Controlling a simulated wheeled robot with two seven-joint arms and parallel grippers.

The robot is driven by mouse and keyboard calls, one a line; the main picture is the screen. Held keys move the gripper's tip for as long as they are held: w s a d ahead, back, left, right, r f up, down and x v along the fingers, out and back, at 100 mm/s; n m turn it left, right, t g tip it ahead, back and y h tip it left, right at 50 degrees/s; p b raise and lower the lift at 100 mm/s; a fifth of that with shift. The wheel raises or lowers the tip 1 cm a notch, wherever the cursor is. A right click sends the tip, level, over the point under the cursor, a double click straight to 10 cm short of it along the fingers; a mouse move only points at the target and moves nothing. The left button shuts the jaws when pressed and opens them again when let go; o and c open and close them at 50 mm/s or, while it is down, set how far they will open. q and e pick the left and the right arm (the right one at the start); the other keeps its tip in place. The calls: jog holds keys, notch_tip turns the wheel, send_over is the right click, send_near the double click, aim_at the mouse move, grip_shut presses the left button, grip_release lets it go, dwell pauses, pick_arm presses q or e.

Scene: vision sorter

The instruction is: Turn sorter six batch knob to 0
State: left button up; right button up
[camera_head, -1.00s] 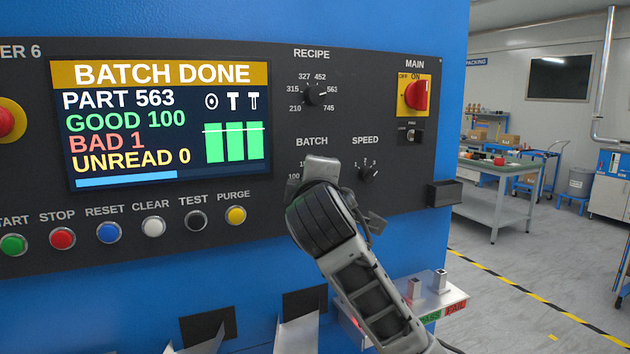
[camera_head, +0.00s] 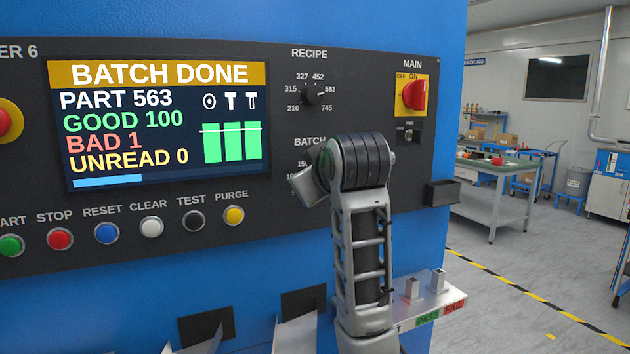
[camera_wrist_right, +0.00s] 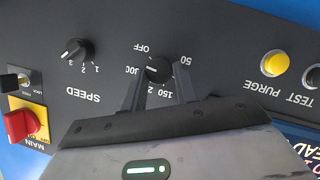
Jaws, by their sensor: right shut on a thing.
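The sorter panel's batch knob (camera_wrist_right: 158,70) is a small black round dial with a light pointer mark in the right wrist view. My right gripper (camera_wrist_right: 160,75) is shut on the batch knob, one dark finger on each side. In the head view my right gripper (camera_head: 308,182) and wrist cover the knob below the BATCH label. My left gripper is not in view.
The speed knob (camera_wrist_right: 77,52) and red main switch (camera_wrist_right: 22,125) are beside it. The recipe knob (camera_head: 312,94) is above. The screen (camera_head: 160,120) reads BATCH DONE. Several push buttons (camera_head: 152,228) line the panel's bottom. A small black box (camera_head: 442,192) juts out at right.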

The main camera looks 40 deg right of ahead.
jog(key=m+y, duration=0.2)
jog(key=m, duration=0.1)
jog(key=shift+s+d+t, duration=0.1)
jog(key=shift+d+t, duration=0.1)
jog(key=shift+t, duration=0.1)
jog(key=shift+m+y, duration=0.3)
dwell(0.4)
jog(key=o, duration=1)
jog(key=shift+c, duration=0.2)
